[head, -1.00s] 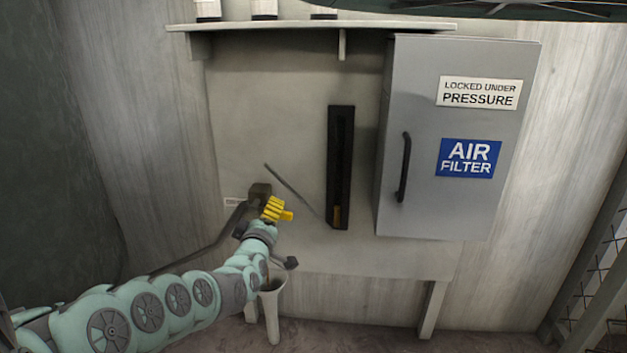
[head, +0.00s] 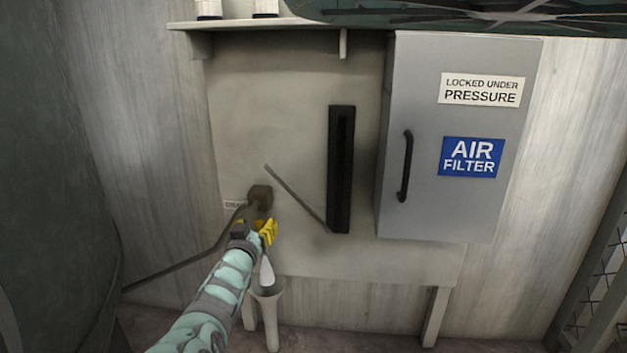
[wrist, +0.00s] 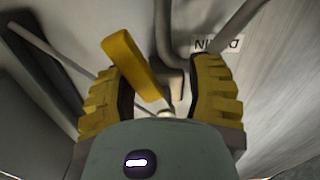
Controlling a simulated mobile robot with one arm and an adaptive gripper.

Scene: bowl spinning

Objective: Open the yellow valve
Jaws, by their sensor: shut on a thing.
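The yellow valve handle (wrist: 132,68) is a flat bar in the wrist view. It stands tilted to the left between the two yellow fingers of my gripper (wrist: 160,95). My gripper is shut on it, with the bar nearer the left finger. In the head view my gripper (head: 267,231) is at the pipework just below a brown block (head: 260,197) on the wall panel. I cannot tell the handle apart from the yellow fingers there.
A dark slotted gauge (head: 341,170) and a grey air filter cabinet (head: 420,130) are to the right. A drain label (wrist: 217,44) is beside the pipes.

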